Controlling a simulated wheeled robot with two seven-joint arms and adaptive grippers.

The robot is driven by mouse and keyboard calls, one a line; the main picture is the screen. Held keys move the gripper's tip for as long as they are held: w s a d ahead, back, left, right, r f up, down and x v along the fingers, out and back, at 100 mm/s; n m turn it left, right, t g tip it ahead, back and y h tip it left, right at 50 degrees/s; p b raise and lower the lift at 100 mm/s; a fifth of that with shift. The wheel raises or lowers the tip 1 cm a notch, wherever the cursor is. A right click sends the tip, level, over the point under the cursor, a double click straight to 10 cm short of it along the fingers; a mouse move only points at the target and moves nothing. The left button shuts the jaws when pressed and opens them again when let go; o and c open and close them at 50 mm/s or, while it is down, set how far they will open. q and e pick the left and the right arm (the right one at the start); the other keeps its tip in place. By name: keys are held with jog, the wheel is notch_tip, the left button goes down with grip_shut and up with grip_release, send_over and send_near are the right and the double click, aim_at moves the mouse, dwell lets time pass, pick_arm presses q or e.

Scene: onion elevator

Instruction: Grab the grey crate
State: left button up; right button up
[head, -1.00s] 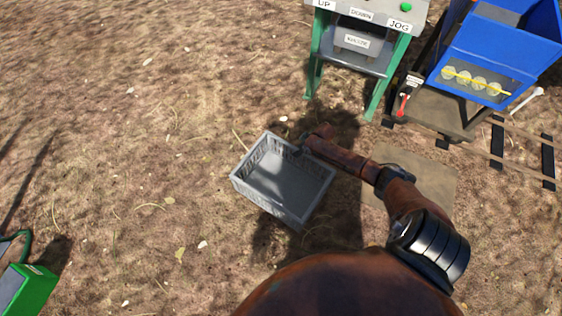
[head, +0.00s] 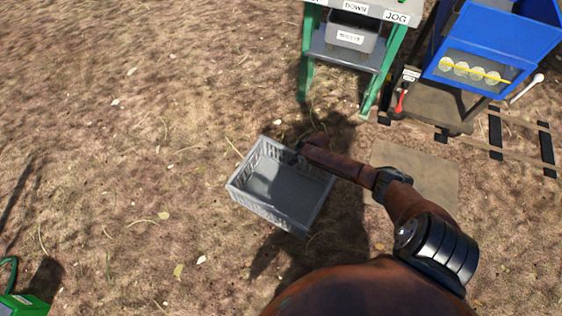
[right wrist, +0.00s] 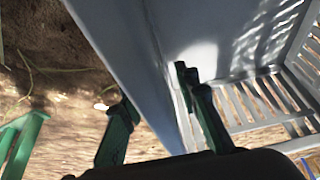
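The grey crate (head: 270,207) is an open box with slatted sides on the dirt ground in the middle of the head view. Its wall fills much of the right wrist view (right wrist: 115,45). My right arm reaches it from the lower right, and the right gripper is at its upper right side. In the right wrist view the gripper's dark green fingers (right wrist: 157,95) stand apart, one on each side of the crate's wall. Ground shows between the left finger and the wall, so it looks open. Firm contact cannot be made out. My left gripper is not in view.
A green-legged stand (head: 345,60) with labelled controls stands behind the crate. A blue cart (head: 495,45) on rails (head: 520,140) is at the upper right. A flat brown plate (head: 425,165) lies right of the crate. A green object (head: 22,305) is at the lower left. Ground left of the crate is clear.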

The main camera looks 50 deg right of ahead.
jog(key=shift+c, duration=0.7)
grip_shut()
jog(key=shift+w+a+r, duration=0.1)
jog(key=shift+w+r, duration=0.05)
